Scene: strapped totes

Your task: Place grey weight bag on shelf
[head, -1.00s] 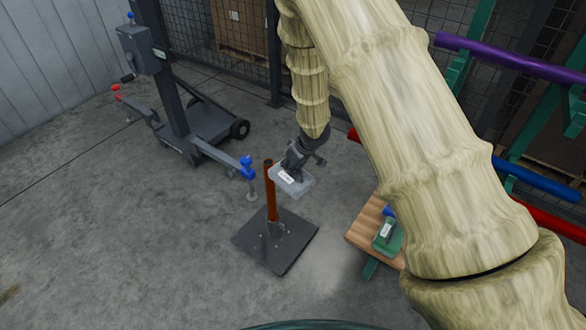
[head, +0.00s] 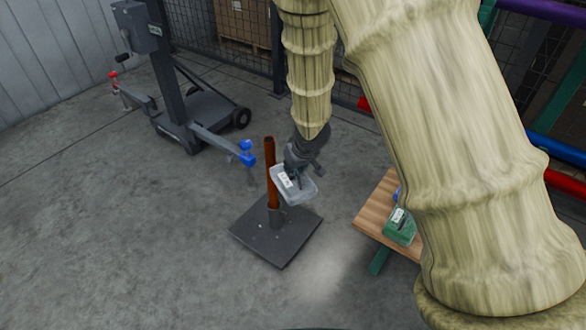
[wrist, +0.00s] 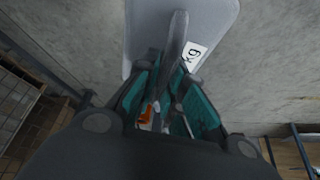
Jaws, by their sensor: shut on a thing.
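The grey weight bag (head: 300,190) hangs in the air under my gripper (head: 293,170), close to an upright rust-brown post in the head view. My gripper is shut on the bag's handle. In the wrist view the teal fingers (wrist: 170,105) close around the handle, and the grey bag (wrist: 150,35) with a white "kg" label extends beyond them. A wooden shelf top (head: 378,208) on green legs stands to the right, with a green weight bag (head: 400,228) on it. Part of the shelf is hidden behind my arm.
The rust-brown post (head: 270,160) rises from a dark square base plate (head: 262,243) beside the held bag. A grey wheeled lift (head: 190,115) with blue and red ended arms stands at left. A rack with coloured tubes (head: 555,150) is at right. Floor in front is clear.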

